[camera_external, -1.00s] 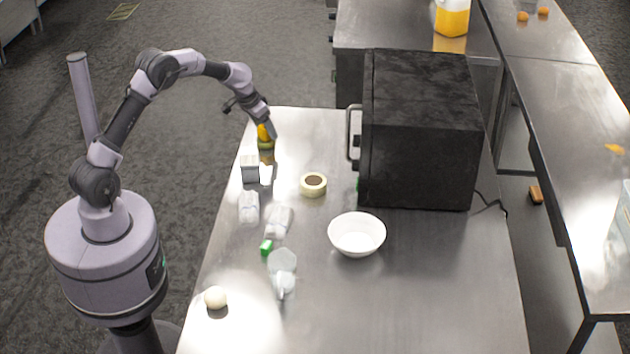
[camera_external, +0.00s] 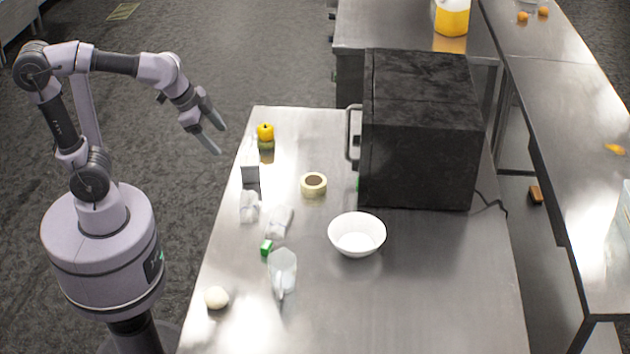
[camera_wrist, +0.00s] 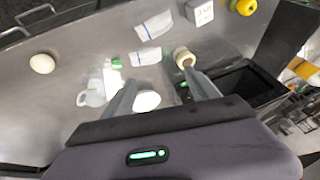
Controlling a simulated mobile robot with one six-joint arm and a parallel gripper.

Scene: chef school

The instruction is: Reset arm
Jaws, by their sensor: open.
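My gripper (camera_external: 220,138) is open and empty. It hangs in the air left of the table's far left edge, pointing down and to the right. In the wrist view its two fingers (camera_wrist: 160,90) are spread apart with nothing held between them.
On the table are a grey-white box (camera_external: 250,172), a tape-like ring (camera_external: 313,184), two white packets (camera_external: 279,221), a green block (camera_external: 266,247), a clear jug (camera_external: 282,272), a pale round item (camera_external: 216,298) and a white bowl (camera_external: 357,235). A black oven (camera_external: 420,140) fills the back right.

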